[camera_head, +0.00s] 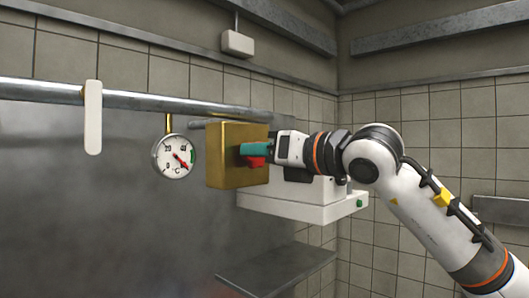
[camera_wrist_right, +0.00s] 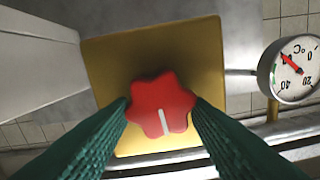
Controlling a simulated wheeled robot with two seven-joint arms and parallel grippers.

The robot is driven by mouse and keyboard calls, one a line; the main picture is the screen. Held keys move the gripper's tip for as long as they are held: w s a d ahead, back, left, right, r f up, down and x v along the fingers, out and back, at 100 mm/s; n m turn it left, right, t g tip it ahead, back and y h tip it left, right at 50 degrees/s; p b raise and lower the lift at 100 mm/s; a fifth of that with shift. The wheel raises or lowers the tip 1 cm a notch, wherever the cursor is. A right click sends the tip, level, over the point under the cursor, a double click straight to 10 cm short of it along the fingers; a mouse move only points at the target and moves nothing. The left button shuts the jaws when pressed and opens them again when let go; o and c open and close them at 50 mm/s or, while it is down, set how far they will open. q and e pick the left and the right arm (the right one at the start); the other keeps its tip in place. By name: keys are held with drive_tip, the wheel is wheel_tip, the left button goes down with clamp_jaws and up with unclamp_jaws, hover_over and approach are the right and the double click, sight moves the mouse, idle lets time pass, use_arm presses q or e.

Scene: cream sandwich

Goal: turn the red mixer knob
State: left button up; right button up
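The red mixer knob (camera_wrist_right: 161,100) is star-shaped with a white line, on the front of a brass-coloured box (camera_wrist_right: 150,55). In the wrist view the white line points down the picture, tilted slightly to the right. The box (camera_head: 225,173) also shows in the head view, where the knob (camera_head: 257,161) is mostly hidden by a finger. My right gripper (camera_head: 250,153) reaches in from the right. Its two green fingers lie on either side of the knob and appear to touch it. My left gripper is not in view.
A round temperature dial (camera_head: 174,157) with a red needle hangs left of the box. A metal pipe (camera_head: 140,102) runs along the wall, with a white handle (camera_head: 93,117) on it. A white unit (camera_head: 300,208) stands right of the box, close under my right arm.

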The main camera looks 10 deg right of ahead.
drive_tip(key=shift+c, duration=0.9)
drive_tip(key=shift+s+a+n+b, duration=0.1)
drive_tip(key=shift+n+b, duration=1.2)
drive_tip(key=shift+n, duration=1.1)
drive_tip(key=shift+a+n+b, duration=0.1)
drive_tip(key=shift+n+b, duration=1.2)
drive_tip(key=shift+n, duration=1.1)
drive_tip(key=o, duration=1)
drive_tip(key=shift+s, duration=0.1)
